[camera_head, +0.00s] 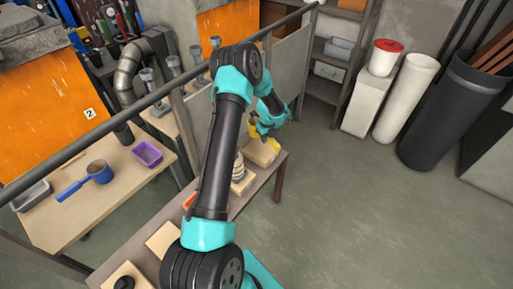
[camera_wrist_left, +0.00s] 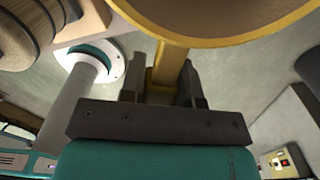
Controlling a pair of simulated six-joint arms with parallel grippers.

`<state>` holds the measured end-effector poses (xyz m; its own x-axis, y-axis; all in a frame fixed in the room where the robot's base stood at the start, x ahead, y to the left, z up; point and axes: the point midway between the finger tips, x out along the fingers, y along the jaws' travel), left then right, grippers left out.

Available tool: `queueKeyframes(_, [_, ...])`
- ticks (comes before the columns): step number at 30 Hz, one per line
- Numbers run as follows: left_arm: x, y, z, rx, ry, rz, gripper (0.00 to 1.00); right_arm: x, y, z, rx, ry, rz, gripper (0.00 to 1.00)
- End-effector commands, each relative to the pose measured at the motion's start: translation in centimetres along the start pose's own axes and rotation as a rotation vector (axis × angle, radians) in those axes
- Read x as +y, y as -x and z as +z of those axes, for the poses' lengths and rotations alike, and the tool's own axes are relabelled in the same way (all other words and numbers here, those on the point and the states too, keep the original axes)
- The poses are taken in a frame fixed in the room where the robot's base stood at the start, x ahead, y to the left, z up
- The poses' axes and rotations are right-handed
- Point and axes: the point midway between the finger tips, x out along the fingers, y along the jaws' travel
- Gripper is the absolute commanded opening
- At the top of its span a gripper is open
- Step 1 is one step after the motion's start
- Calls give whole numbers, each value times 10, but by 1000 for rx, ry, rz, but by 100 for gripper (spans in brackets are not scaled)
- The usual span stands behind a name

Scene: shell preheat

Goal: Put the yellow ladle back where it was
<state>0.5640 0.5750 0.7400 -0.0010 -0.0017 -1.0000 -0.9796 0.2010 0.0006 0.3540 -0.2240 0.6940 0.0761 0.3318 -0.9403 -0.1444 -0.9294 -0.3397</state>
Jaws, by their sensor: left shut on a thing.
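The yellow ladle (camera_head: 274,146) is at the far end of the narrow wooden table, small and partly hidden by my arm in the head view. In the left wrist view its yellow handle (camera_wrist_left: 170,60) runs between my fingers, and its wide round bowl (camera_wrist_left: 225,33) fills the top of the picture. My left gripper (camera_head: 262,132) is shut on the handle; the jaws also show in the wrist view (camera_wrist_left: 160,82). The ladle appears close to a light wooden block (camera_head: 259,156); I cannot tell whether they touch. My right gripper is not in view.
A stack of round pieces (camera_head: 238,172) stands on the near table beside my arm. A metal rail (camera_head: 160,92) crosses above the tables.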

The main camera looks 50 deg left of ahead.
Motion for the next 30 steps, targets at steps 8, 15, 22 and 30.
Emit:
queueKeyframes(8, [0,-7,0,-1,-1,0,1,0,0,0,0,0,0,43])
queueKeyframes(15, [0,-44,0,0,-1,1,1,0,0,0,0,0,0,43])
queueKeyframes(22, [-1,-62,0,-2,0,-2,1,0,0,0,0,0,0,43])
queueKeyframes(30, [0,-63,0,-2,0,-1,1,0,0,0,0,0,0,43])
